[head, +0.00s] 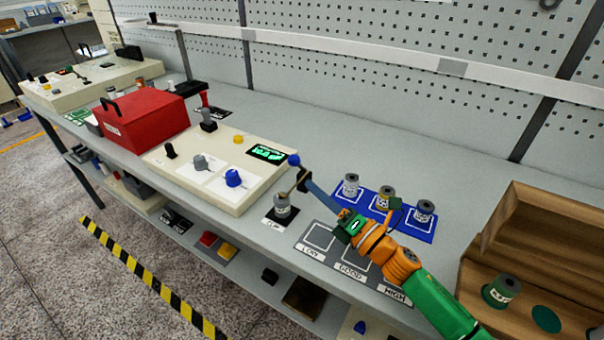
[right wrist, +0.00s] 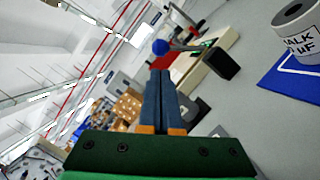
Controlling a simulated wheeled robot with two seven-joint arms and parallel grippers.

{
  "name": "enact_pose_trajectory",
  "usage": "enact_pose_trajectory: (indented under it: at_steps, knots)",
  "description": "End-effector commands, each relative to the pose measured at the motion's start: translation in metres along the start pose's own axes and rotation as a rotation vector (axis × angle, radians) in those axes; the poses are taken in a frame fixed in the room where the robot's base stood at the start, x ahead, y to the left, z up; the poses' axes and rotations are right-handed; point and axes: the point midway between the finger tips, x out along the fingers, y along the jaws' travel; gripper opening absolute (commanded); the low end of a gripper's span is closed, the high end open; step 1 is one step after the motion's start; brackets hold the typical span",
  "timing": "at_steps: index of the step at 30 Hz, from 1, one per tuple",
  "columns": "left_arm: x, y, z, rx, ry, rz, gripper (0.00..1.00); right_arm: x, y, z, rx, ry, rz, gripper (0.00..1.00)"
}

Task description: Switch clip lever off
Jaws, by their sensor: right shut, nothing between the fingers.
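The clip lever has a blue ball knob (head: 293,160) that sits up and left of a dark block (head: 304,178). In the right wrist view the knob (right wrist: 160,46) joins the dark block (right wrist: 221,65) by a thin rod. My left gripper is not in view.
Several spools (head: 350,186) stand on a blue mat (head: 415,229) behind my right arm. A cream panel (head: 240,200) with knobs and a green display (head: 268,153) lies left of the lever. A red box (head: 150,125) is farther left. A wooden rack (head: 545,225) stands at right.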

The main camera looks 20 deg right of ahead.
Motion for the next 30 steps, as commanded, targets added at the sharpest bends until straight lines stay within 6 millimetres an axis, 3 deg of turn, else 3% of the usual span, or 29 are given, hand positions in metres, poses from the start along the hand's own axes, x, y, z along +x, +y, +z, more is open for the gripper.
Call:
enact_pose_trajectory:
  at_steps: [3,9,30]
  knots:
    - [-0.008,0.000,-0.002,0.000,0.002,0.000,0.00,0.023,0.003,0.002,0.002,-0.002,0.001,0.00]
    - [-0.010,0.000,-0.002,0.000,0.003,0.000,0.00,0.044,0.000,0.001,0.002,-0.001,-0.001,0.00]
    - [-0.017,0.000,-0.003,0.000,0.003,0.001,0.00,0.050,0.002,0.005,0.054,0.000,-0.018,0.00]
